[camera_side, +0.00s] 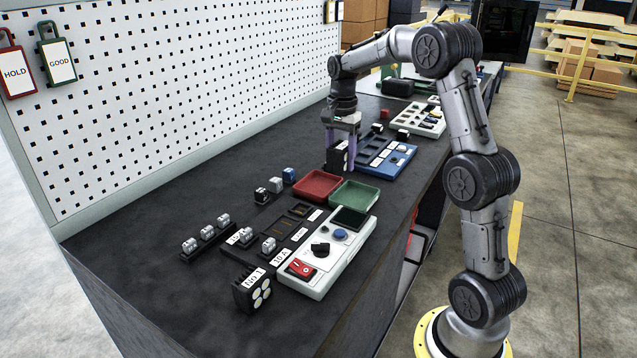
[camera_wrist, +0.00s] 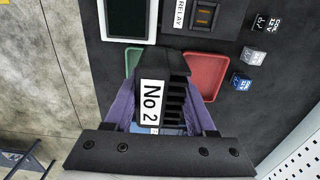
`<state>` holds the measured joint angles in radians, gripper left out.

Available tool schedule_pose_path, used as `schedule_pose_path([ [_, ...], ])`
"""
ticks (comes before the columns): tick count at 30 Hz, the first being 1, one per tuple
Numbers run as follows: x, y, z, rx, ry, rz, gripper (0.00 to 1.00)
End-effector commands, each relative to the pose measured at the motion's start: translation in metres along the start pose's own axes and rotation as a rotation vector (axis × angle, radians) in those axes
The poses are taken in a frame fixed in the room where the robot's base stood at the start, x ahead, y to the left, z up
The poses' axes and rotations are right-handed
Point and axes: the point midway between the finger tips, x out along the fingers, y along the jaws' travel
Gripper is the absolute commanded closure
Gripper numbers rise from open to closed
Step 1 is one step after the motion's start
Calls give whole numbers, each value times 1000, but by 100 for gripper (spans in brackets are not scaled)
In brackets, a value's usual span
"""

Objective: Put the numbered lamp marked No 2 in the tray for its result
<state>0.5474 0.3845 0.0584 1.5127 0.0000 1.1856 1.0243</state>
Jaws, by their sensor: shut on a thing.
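My gripper (camera_side: 341,140) is shut on the black lamp with the white "No 2" label. The lamp (camera_side: 337,158) hangs between the purple fingers, near the blue panel. It also shows in the wrist view (camera_wrist: 152,103), with dark ribs on its right side. The red tray (camera_side: 318,184) and the green tray (camera_side: 355,195) lie side by side on the bench, nearer the side camera than my gripper. In the wrist view, the red tray (camera_wrist: 208,78) is right of the lamp and the green tray (camera_wrist: 131,63) is partly hidden behind it. The lamp's face is hidden.
A white tester (camera_side: 328,258) with a red switch and dark screen stands in front of the trays. A lamp marked No 1 (camera_side: 252,289) stands at its near left. Small relays (camera_side: 275,184) lie left of the red tray. HOLD (camera_side: 15,74) and GOOD (camera_side: 58,62) tags hang on the pegboard.

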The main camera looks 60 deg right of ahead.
Motion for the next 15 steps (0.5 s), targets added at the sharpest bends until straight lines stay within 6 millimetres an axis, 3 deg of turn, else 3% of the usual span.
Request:
schedule_pose_path([
  [10, 31, -60, -35, -1, 1, -1, 100],
  [15, 62, -80, -48, -1, -1, 1, 100],
])
